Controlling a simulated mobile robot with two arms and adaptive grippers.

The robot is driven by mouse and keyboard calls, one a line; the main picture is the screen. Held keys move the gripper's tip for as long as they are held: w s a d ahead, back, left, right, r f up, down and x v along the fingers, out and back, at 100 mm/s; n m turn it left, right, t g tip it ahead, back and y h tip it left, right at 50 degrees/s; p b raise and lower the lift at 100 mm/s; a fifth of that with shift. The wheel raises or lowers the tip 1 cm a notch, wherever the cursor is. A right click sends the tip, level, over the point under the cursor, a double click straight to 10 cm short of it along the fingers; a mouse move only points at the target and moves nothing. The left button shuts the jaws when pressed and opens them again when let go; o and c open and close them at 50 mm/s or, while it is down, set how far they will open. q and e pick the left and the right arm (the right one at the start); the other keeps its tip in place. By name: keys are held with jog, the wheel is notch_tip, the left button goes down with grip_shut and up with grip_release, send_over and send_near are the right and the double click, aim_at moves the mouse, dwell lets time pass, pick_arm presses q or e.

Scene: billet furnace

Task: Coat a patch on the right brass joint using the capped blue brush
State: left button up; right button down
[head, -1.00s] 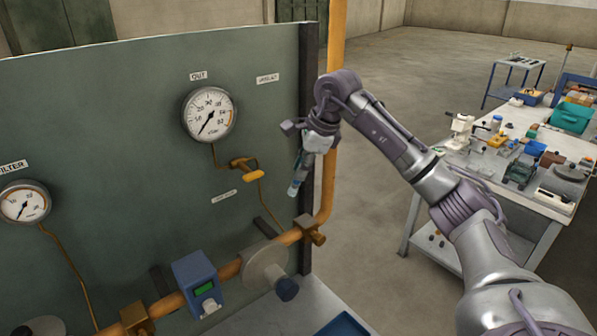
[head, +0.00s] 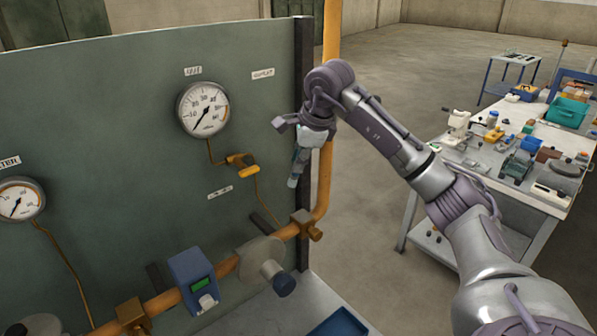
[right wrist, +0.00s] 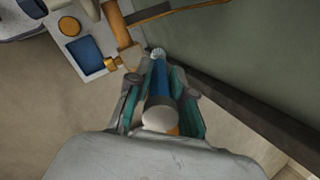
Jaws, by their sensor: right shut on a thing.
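My right gripper (head: 299,158) is shut on the blue brush, which points down in the head view. In the right wrist view the brush (right wrist: 158,82) lies between the fingers (right wrist: 160,103), with a pale tip at its far end. I cannot tell whether the cap is on. The right brass joint (head: 307,226) sits on the orange pipe at the panel's right edge, below the brush and apart from it. A brass joint also shows past the fingers in the right wrist view (right wrist: 128,58). Another brass joint (head: 132,314) is at lower left. My left gripper is out of view.
The green panel (head: 110,130) carries gauges (head: 203,109) and a small yellow-handled valve (head: 243,164). A blue meter (head: 190,277) and a grey round fitting (head: 262,262) sit along the pipe. A blue tray (head: 338,324) lies below. A cluttered workbench (head: 480,170) stands at right.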

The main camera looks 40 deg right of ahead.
jog(key=f+t+h+b, duration=0.1)
jog(key=b, duration=0.1)
jog(key=s+f+h+b, duration=0.1)
jog(key=h+b, duration=0.1)
jog(key=b, duration=0.1)
jog(key=shift+s+a+f+m+t, duration=0.15)
jog(key=shift+a+m+t, duration=0.25)
dwell(0.3)
